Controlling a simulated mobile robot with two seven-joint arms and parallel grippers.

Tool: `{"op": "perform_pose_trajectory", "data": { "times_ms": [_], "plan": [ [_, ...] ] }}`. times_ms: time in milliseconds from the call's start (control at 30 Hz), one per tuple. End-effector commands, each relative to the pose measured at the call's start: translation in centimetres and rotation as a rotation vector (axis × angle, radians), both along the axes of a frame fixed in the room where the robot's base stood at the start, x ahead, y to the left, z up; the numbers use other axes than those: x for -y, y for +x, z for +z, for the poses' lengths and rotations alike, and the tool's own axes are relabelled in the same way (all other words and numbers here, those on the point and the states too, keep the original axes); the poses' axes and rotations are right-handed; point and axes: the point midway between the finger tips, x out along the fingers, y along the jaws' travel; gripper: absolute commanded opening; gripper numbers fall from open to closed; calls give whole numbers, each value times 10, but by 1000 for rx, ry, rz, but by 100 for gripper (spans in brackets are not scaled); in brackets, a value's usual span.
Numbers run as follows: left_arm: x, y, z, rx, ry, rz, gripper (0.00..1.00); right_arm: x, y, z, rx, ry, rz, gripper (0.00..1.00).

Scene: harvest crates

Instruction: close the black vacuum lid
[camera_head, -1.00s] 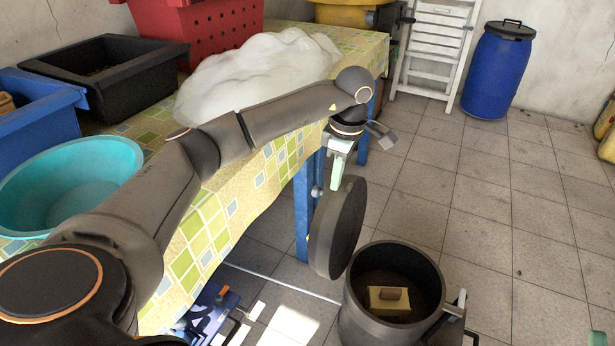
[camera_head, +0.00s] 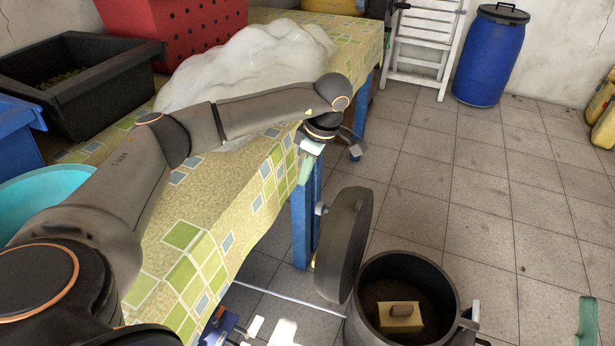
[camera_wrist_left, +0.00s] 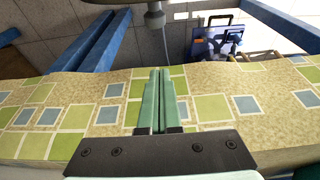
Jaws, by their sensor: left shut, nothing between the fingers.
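The black vacuum lid (camera_head: 343,245) stands open and nearly upright at the left side of the dark pot (camera_head: 372,325), with a small knob on its left face. My left gripper (camera_head: 306,170) is shut and empty, above and left of the lid, beside the table edge; they look apart. Its pale green fingers (camera_wrist_left: 160,100) are together in the left wrist view, over the table edge. A grey rounded piece at the top there is unclear. A green piece (camera_head: 587,322) at the lower right looks like a finger of my right gripper; its opening does not show.
A yellow block with a brown grip (camera_head: 400,318) lies inside the pot. The patterned table (camera_head: 215,240) is at the left, with a white covered heap (camera_head: 245,65) and a black crate (camera_head: 85,95). A blue barrel (camera_head: 490,55) stands behind. Tiled floor on the right is clear.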

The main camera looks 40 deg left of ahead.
Motion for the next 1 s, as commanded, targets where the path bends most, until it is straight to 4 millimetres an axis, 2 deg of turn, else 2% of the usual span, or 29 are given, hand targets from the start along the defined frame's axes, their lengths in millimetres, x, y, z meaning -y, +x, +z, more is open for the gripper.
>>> {"op": "perform_pose_trajectory", "data": {
  "times_ms": [33, 200, 433, 500, 700, 1000],
  "plan": [
    [-2, -1, -11, -3, 0, 1, 0, -1, -6, 6, 42, -1, 8, 50],
    [-9, -3, -37, -4, 0, 1, 0, -5, -32, 33, 202, -6, 43, 50],
    [-21, -6, -86, -4, 0, 1, 0, -6, -29, 15, 175, 9, 55, 50],
    [-5, -1, -81, 2, -4, -4, 0, -6, -29, 14, 173, 12, 57, 50],
    [15, 4, -78, 0, -1, -1, 0, -6, -28, 11, 169, 15, 61, 50],
    [19, 5, -76, 0, 0, 1, 0, -6, -28, 10, 167, 17, 61, 50]
  ]
}}
